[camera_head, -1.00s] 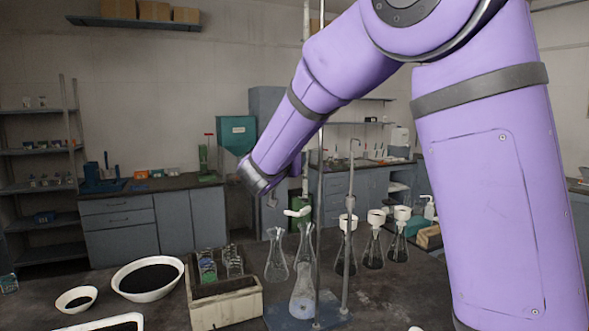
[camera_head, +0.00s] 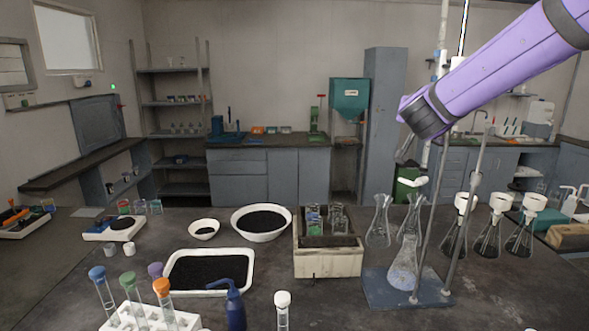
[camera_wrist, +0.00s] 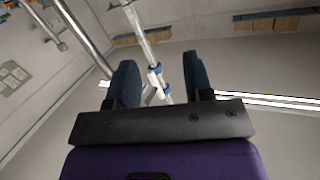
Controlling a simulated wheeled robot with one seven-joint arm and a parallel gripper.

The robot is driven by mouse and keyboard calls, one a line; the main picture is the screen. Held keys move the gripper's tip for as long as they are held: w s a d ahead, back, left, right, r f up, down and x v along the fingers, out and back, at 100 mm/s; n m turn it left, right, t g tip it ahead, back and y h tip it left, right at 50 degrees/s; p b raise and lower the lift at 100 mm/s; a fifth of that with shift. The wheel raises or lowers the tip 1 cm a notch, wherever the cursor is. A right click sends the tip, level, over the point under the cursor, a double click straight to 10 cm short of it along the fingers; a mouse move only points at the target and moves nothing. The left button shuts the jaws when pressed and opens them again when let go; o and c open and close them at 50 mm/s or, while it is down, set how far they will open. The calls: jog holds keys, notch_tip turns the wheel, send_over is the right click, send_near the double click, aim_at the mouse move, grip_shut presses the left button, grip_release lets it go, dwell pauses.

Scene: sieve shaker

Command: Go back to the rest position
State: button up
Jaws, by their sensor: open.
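My gripper (camera_wrist: 161,78) shows in the wrist view with its two dark fingers spread apart and nothing held between them. A clear glass tube with blue and white fittings (camera_wrist: 154,72) appears beyond the fingers, and a metal rod slants behind it. In the head view my purple arm comes in from the upper right, and its dark end is above the stand with a blue base (camera_head: 385,290). I cannot make out the fingers in that view.
The bench holds a wooden box (camera_head: 328,262), a tray of dark grains (camera_head: 250,268), a bowl of dark grains (camera_head: 288,230), a test tube rack (camera_head: 145,318) and a blue bottle (camera_head: 236,312). Flasks with white funnels (camera_head: 488,240) stand right of the stand.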

jog(key=s+f+n+g+y, duration=0.2)
jog(key=s+f+g, duration=0.1)
jog(key=s, duration=0.9)
jog(key=s+f+n+g+y, duration=0.2)
jog(key=s+f+g, duration=0.1)
jog(key=s, duration=0.9)
jog(key=s+f+n+g+y, duration=0.2)
jog(key=s+f+g, duration=0.1)
jog(key=s, duration=0.9)
jog(key=shift+s+g, duration=0.25)
jog(key=shift+g, duration=0.25)
